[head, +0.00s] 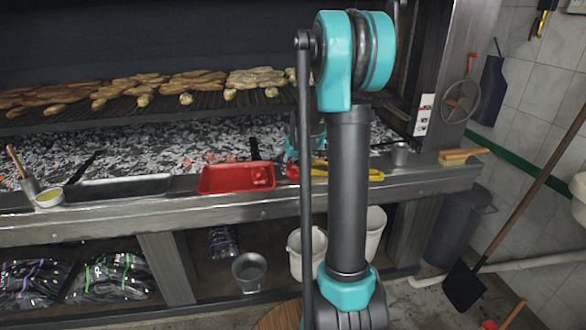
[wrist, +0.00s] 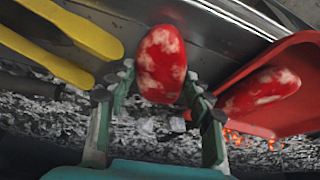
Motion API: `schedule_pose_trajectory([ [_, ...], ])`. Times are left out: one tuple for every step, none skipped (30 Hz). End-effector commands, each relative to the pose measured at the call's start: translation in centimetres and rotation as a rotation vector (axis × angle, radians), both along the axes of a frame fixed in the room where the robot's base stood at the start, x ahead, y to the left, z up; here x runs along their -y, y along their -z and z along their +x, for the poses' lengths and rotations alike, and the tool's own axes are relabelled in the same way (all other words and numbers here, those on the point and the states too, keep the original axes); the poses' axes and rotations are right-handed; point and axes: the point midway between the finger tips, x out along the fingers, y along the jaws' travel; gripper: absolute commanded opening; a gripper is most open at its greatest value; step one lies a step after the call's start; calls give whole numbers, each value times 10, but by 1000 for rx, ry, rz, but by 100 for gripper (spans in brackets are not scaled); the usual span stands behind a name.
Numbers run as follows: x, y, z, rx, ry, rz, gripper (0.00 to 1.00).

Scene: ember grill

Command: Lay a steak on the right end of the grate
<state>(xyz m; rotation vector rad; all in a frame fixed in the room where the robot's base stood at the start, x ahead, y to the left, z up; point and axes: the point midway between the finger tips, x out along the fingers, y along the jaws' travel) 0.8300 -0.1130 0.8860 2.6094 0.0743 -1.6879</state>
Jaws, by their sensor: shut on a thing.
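My gripper (wrist: 158,84) is shut on a red marbled steak (wrist: 160,58), one finger on each side of it. The held steak also shows in the head view (head: 292,171) beside the red tray (head: 237,178), above or at the steel ledge; I cannot tell if it touches. A second steak (wrist: 262,91) lies in the red tray in the wrist view (wrist: 226,75). The grate (head: 62,121) runs above the coals and holds several pieces of meat. My arm covers part of its right side, and most of my gripper is hidden in the head view.
Yellow tongs (head: 347,174) lie on the ledge right of the held steak. Coals (head: 130,143) with some glowing embers lie behind the ledge. A steel tray (head: 118,188) is at left.

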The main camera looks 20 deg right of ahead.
Motion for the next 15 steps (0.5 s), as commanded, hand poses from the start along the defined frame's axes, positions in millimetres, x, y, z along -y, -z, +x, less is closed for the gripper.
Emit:
schedule_pose_trajectory([
  [0,1,0,0,0,0,18],
  [0,1,0,0,0,0,54],
  [0,1,0,0,0,0,59],
  [0,1,0,0,0,0,62],
  [0,1,0,0,0,0,66],
  [0,1,0,0,0,0,71],
  [0,1,0,0,0,0,72],
  [0,1,0,0,0,0,72],
  [0,1,0,0,0,0,72],
  [0,1,0,0,0,0,72],
  [0,1,0,0,0,0,72],
  [0,1,0,0,0,0,72],
  [0,1,0,0,0,0,72],
  [0,1,0,0,0,0,72],
  [0,1,0,0,0,0,72],
])
